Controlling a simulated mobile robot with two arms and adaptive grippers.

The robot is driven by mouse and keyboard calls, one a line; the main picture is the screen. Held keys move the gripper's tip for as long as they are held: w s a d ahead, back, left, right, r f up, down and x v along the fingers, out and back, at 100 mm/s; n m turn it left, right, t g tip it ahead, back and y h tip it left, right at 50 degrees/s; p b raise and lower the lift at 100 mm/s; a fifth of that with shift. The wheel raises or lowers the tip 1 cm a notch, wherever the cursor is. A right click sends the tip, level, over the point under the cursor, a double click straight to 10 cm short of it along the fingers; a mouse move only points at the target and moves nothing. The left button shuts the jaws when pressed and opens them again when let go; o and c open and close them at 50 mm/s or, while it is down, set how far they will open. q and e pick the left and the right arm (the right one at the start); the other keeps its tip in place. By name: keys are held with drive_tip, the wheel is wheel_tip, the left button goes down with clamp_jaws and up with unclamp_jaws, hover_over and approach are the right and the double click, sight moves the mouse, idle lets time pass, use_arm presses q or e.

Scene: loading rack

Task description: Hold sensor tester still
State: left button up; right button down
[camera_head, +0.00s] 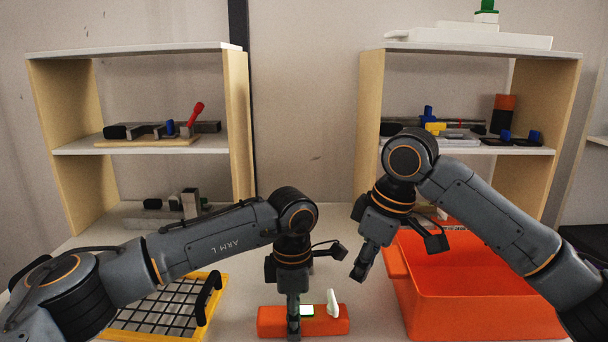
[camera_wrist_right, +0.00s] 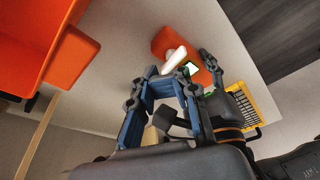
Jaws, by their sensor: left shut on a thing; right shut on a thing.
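The sensor tester, an orange-red block (camera_head: 270,321) with a small green and white patch and an upright white lever (camera_head: 333,303), lies on the table at the front middle. It also shows in the right wrist view (camera_wrist_right: 165,39), with its white lever (camera_wrist_right: 174,57) pointing toward my right fingertips. My left gripper (camera_head: 293,325) comes straight down and is shut on the tester, left of the green patch. My right gripper (camera_head: 359,272) is above and right of the tester, apart from the block. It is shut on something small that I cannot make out.
An orange bin (camera_head: 475,295) stands right of the tester. A yellow-framed black grid tray (camera_head: 165,308) lies on the left, partly behind my left arm. Two shelves (camera_head: 140,149) with parts stand at the back. Some white table is clear around the tester.

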sight(338, 310)
drive_tip(key=shift+r, duration=0.4)
drive_tip(key=s+a+m+g+h, duration=0.1)
drive_tip(key=s+a+m+h, duration=0.1)
drive_tip(key=s+a+m, duration=0.3)
drive_tip(key=shift+m, duration=0.5)
drive_tip(key=shift+w+d+f, duration=0.15)
drive_tip(key=shift+w+f, duration=0.1)
drive_tip(key=shift+f, duration=0.75)
drive_tip(key=shift+w+d+f, duration=0.15)
drive_tip(key=shift+w+f, duration=0.1)
drive_tip(key=shift+f, duration=0.75)
drive_tip(key=shift+w+d+f, duration=0.15)
drive_tip(key=shift+w+f, duration=0.1)
drive_tip(key=shift+f, duration=0.75)
drive_tip(key=shift+w+a, duration=0.15)
drive_tip(key=shift+w, duration=0.55)
drive_tip(key=shift+d, duration=0.25)
